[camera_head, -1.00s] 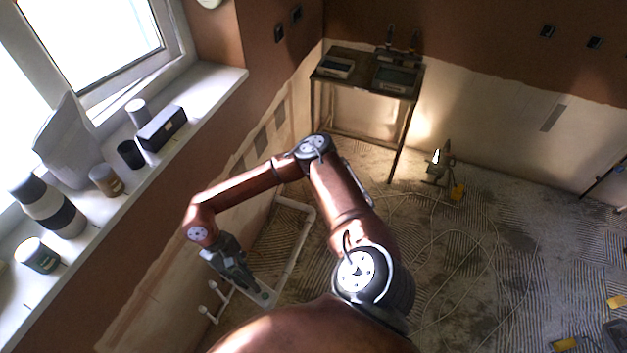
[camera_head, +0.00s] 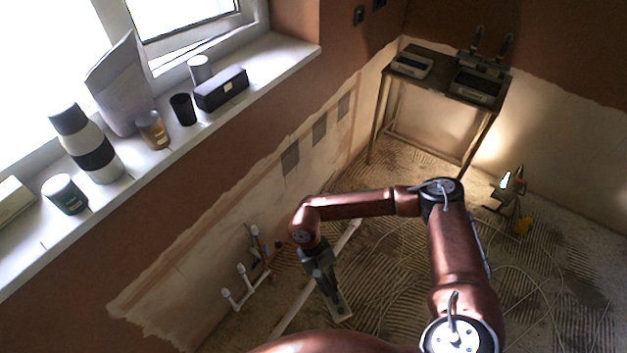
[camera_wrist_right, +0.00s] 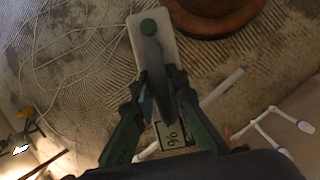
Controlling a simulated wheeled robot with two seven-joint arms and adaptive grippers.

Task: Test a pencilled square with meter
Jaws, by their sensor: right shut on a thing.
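My right gripper (camera_head: 328,288) is shut on the meter (camera_head: 341,309), a slim pale device. The gripper points down over the floor, apart from the wall. Three grey rectangular patches, the nearest being the largest (camera_head: 290,158), run along the pale bare plaster under the window sill. Pencil lines on them are too small to make out. My left gripper is not in view.
The window sill (camera_head: 283,55) holds a flask (camera_head: 92,150), cups, a bag (camera_head: 118,85) and a black box (camera_head: 221,89). White pipe stubs (camera_head: 240,285) stand by the wall. A metal table (camera_head: 440,80) stands in the corner; a lit lamp (camera_head: 506,184) is right of it.

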